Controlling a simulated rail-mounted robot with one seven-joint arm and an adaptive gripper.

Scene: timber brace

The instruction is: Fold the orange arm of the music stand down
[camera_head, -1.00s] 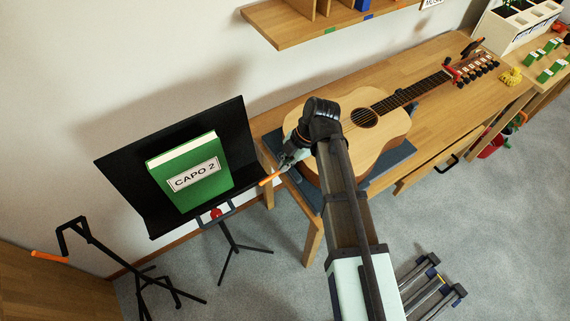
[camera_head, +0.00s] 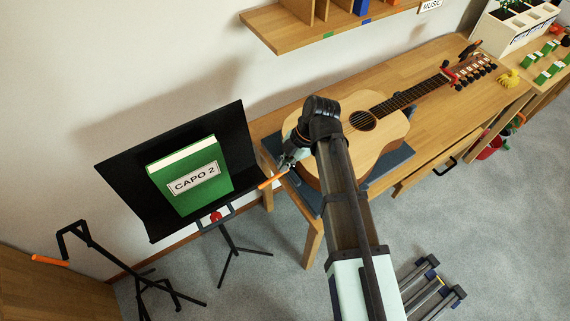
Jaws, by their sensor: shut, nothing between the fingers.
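The black music stand (camera_head: 120,178) stands left of the workbench and carries a green book labelled "CAPO 2" (camera_head: 190,180) on its desk. The orange arm (camera_head: 270,181) sticks out to the right of the stand's lower right edge, near the bench's left end. My gripper (camera_head: 283,166) is beside the orange arm, at the right edge of the stand. Its fingers are small and dark here, and are shut and empty. Whether they touch the orange arm I cannot tell. My own arm hides part of the guitar and bench.
An acoustic guitar (camera_head: 392,127) lies on a dark mat on the wooden workbench (camera_head: 440,65). A wooden shelf (camera_head: 290,35) hangs above. A second black stand with an orange end (camera_head: 50,260) is at lower left. Grey floor (camera_head: 265,285) is open between the stand and the bench.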

